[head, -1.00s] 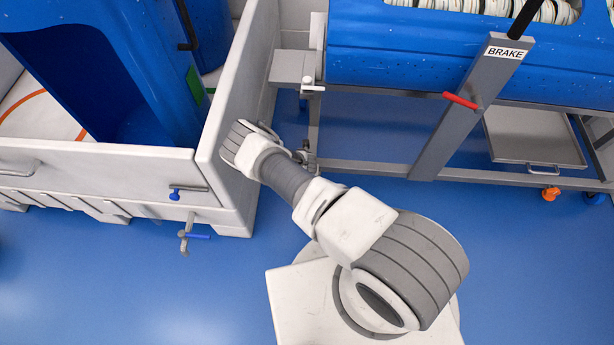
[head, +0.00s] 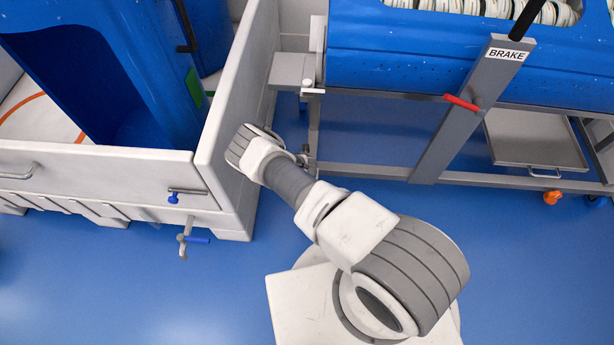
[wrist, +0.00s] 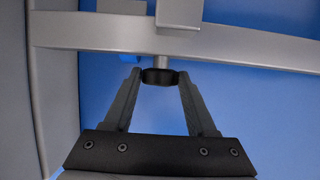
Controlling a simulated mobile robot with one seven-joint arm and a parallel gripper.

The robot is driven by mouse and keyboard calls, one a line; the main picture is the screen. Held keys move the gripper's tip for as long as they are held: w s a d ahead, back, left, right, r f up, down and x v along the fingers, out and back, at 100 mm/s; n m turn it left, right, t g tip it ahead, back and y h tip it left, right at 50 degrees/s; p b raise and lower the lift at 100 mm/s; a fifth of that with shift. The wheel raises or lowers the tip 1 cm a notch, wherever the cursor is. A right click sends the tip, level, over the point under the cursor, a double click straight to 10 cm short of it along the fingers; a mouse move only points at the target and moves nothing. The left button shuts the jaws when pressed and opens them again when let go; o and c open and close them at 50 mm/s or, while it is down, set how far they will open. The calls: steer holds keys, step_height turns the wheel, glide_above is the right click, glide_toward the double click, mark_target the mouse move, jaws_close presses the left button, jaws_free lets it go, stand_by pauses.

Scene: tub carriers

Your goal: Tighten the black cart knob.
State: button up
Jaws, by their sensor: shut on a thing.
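The black cart knob (wrist: 160,77) shows in the wrist view, on a short grey stem below a grey metal rail. My gripper (wrist: 159,79) is shut on the knob, with one finger touching each side of it. In the head view my arm reaches toward the lower frame of the cart (head: 360,170). The knob and my gripper's fingers are hidden there behind my own arm.
A white bin wall (head: 237,110) stands close to the left of my arm. The cart carries a blue tub (head: 400,55), a brake lever post (head: 465,105) with a red handle (head: 462,103), and a grey tray (head: 535,140). The blue floor (head: 520,260) is clear at the lower right.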

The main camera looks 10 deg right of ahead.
steer(key=y, duration=0.1)
steer(key=d+t+y+p, duration=0.1)
steer(key=y, duration=0.1)
steer(key=shift+s+m, duration=0.1)
steer(key=shift+m, duration=0.3)
steer(key=y, duration=0.1)
steer(key=t+y, duration=0.1)
steer(key=y, duration=0.1)
steer(key=m+t+y+b, duration=0.1)
steer(key=y, duration=0.1)
steer(key=shift+d+f, duration=0.25)
steer(key=shift+d, duration=0.05)
steer(key=shift+y, duration=0.3)
steer(key=shift+f+m+t+y, duration=0.1)
steer(key=shift+m+t+y, duration=0.2)
steer(key=shift+t+y, duration=0.1)
steer(key=shift+a, duration=0.1)
steer(key=o, duration=1.4)
steer(key=shift+s, duration=0.1)
